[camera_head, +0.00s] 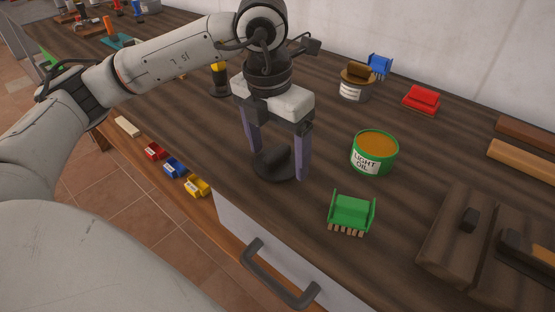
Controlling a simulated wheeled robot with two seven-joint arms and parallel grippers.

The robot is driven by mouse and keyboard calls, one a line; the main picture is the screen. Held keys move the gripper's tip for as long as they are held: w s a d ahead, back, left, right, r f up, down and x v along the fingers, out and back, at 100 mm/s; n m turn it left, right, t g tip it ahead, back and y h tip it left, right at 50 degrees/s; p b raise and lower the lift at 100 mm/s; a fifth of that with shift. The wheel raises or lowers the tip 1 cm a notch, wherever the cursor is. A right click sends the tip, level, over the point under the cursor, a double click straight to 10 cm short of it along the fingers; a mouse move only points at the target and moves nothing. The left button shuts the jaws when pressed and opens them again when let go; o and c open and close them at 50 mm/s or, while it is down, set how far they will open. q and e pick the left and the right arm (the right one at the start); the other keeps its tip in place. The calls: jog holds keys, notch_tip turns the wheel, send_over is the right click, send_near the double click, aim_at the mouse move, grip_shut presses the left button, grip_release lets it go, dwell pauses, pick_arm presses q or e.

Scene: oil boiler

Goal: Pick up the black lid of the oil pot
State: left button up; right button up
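The black lid (268,171) lies on the dark wooden worktop and is round with a raised block on top. My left gripper (280,165) points down over the lid. Its two purple fingers are spread, one on each side of the raised block. Part of the lid is hidden behind the fingers, and I cannot tell whether they touch it. The green oil pot (375,153), labelled "LIGHT OIL", stands uncovered to the right of the lid, with brownish-yellow oil inside. My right gripper is out of view.
A green brush-like piece (351,212) lies in front of the pot. A brown-topped tin (355,83), a red piece (421,99) and a blue piece (379,66) stand farther back. A wooden box (455,245) is at right. A drawer handle (270,275) juts from the front.

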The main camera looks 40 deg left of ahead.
pick_arm(q)
jog(key=c, duration=0.7)
jog(key=shift+r, duration=0.1)
